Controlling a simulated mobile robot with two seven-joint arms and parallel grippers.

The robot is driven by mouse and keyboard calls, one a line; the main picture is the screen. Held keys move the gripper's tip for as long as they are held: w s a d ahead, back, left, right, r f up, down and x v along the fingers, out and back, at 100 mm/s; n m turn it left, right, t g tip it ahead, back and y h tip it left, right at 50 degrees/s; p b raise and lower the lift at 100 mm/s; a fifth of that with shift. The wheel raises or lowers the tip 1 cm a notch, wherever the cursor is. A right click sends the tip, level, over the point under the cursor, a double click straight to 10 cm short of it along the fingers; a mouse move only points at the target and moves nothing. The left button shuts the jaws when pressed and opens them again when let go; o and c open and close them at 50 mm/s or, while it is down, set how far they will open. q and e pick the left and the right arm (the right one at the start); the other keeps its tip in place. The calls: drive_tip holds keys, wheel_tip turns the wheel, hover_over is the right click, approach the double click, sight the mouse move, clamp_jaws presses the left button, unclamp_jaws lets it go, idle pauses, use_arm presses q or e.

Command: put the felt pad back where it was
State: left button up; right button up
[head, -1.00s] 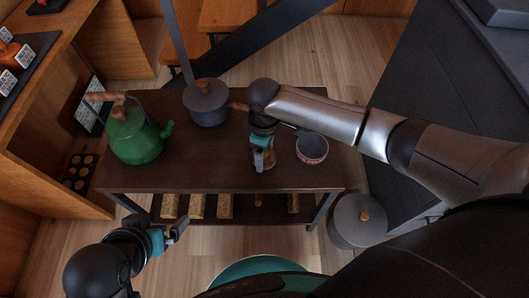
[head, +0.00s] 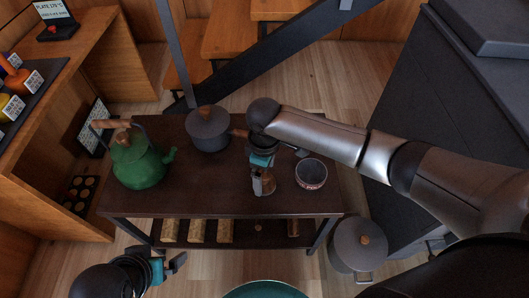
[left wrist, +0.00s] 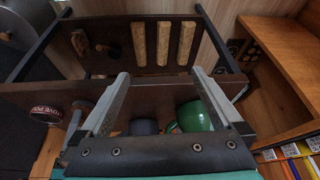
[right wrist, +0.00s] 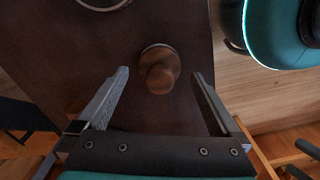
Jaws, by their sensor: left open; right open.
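A brown wooden knob on a round, pale-edged base (right wrist: 159,70) stands on the dark table (right wrist: 190,25); I take it for the felt pad, though its underside is hidden. My right gripper (right wrist: 160,90) is open above the table, with the knob between the lines of its fingers and apart from both. In the head view the right gripper (head: 263,183) largely covers the knob. A round tin (head: 311,173) with a label reading partly "TOVE PO" stands just right of it. My left gripper (head: 176,262) is open and empty in front of the table's left part.
A green kettle (head: 138,165) stands on the table's left and a dark lidded pot (head: 208,130) at the back. Several wooden blocks (head: 197,231) lie on the lower shelf. Another lidded pot (head: 357,246) stands at the right front. The table's front middle is clear.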

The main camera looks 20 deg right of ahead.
sight(264, 174)
wheel_tip(264, 174, up, 8)
drive_tip(key=p, duration=0.3)
drive_tip(key=shift+r+p, duration=0.1)
drive_tip(key=shift+p, duration=0.25)
use_arm(q)
wheel_tip(264, 174, down, 10)
drive_tip(key=s+g, duration=0.1)
drive_tip(key=s, duration=0.1)
drive_tip(key=shift+s+a+g, duration=0.2)
drive_tip(key=shift+g, duration=0.2)
use_arm(e)
drive_tip(key=shift+r, duration=0.55)
use_arm(q)
drive_tip(key=shift+r, duration=0.15)
